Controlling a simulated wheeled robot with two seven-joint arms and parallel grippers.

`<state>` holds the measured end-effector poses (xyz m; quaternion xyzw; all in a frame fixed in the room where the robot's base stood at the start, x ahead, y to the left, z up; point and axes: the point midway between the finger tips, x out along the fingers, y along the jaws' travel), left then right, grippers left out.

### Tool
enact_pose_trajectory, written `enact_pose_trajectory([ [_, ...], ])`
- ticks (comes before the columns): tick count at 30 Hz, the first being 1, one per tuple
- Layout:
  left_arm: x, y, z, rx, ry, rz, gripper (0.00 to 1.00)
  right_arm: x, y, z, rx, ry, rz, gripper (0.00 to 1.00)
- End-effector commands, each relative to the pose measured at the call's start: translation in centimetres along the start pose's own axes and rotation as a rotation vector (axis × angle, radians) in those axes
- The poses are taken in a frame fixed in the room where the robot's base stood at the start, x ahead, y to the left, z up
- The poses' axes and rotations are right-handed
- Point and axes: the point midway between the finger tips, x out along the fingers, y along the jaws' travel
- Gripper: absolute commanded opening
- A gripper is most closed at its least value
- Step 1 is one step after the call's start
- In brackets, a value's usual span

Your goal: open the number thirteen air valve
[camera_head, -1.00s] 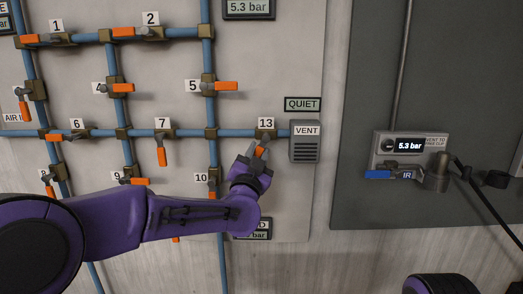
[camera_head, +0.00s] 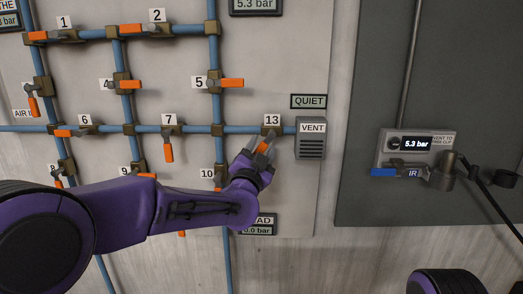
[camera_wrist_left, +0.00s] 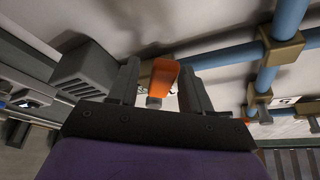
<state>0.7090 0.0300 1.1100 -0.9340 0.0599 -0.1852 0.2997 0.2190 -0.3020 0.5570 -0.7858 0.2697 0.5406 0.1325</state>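The number 13 valve (camera_head: 271,131) sits on the horizontal blue pipe just left of the grey VENT box (camera_head: 312,147). Its orange handle (camera_head: 264,147) points down and slightly left, across the pipe, partly hidden by my gripper. My left gripper (camera_head: 257,148) reaches up to the handle from below. In the left wrist view the orange handle (camera_wrist_left: 164,76) stands between the two fingers. A gap shows on its left side, and it is close to the right finger. The fingers look open around it. My right gripper is out of view.
Valve 10 (camera_head: 218,180) is close to the left of my gripper, partly covered by my arm. Valve 7 (camera_head: 168,150) and valve 5 (camera_head: 230,83) have orange handles too. A dark panel with a 5.3 bar gauge (camera_head: 417,144) stands at right.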

Motion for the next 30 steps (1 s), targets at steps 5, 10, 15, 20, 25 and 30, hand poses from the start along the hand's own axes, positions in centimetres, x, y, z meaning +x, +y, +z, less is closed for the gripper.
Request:
enact_pose_trajectory([
  [5, -0.1, 0.0, 0.0, -0.001, 0.001, 0.0, 0.49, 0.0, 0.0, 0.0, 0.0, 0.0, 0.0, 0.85],
  [10, -2.4, 0.1, 0.1, 0.001, 0.002, 0.0, 0.49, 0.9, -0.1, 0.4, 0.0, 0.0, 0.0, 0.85],
  [15, -6.6, 0.2, 0.1, 0.003, 0.002, 0.001, 0.49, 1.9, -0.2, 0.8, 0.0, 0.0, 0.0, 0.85],
  [20, -9.5, 0.1, 0.1, 0.001, 0.001, 0.0, 0.49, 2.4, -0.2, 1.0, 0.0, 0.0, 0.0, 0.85],
  [25, -10.6, 0.0, 0.0, 0.0, 0.001, -0.001, 0.49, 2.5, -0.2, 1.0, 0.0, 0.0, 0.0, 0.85],
  [30, -10.6, 0.0, 0.0, -0.001, 0.0, 0.0, 0.49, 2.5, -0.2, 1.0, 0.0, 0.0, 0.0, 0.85],
])
